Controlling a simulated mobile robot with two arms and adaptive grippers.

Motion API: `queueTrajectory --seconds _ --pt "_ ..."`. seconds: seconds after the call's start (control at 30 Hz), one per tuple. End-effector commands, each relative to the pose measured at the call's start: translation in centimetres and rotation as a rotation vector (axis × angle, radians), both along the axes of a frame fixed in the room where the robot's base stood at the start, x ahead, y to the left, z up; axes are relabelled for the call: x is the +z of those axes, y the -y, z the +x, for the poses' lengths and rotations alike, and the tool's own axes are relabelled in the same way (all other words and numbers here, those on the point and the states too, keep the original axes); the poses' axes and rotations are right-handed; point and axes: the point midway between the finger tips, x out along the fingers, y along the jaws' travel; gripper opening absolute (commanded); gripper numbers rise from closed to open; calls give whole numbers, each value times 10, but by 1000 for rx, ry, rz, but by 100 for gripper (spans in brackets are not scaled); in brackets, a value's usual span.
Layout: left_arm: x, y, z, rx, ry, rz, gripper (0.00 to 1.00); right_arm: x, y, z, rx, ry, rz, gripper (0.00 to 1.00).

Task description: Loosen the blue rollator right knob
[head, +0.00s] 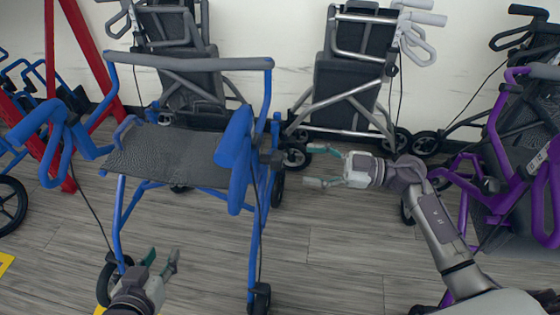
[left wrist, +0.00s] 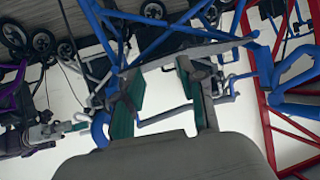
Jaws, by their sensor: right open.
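The blue rollator (head: 264,205) stands upright at left centre of the head view, with a dark seat (head: 165,155). A small dark fitting (head: 272,158) on its right side, beside the blue handle (head: 236,150), may be the right knob; it is too small to tell. My right gripper (head: 322,167) is open and empty, to the right of that fitting and apart from it, its fingers pointing left. My left gripper (head: 162,263) is open and empty, low in front of the rollator. Its spread fingers also show in the left wrist view (left wrist: 163,95), with blue tubes beyond.
Grey rollators (head: 345,85) stand along the white wall behind. A purple rollator (head: 510,165) stands close to my right arm. A red frame (head: 85,45) and another blue rollator (head: 8,160) are at the left. Wooden floor (head: 340,250) is clear at front centre.

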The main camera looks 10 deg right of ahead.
Motion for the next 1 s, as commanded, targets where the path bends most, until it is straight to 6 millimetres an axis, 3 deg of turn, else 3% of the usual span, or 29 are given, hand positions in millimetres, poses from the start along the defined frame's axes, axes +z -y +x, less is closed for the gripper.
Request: queueTrajectory --seconds 0.2,0.4,0.8,1.0 --pt "25 9 18 -12 174 -42 40 -1 -42 18 0 2 4 71" --pt "44 14 26 -19 286 -68 40 -1 -64 27 0 0 2 71" --pt "51 15 28 -21 321 -76 40 0 -70 30 -1 -1 1 71" --pt "51 15 28 -21 320 -76 40 0 -70 30 -1 -1 1 37"
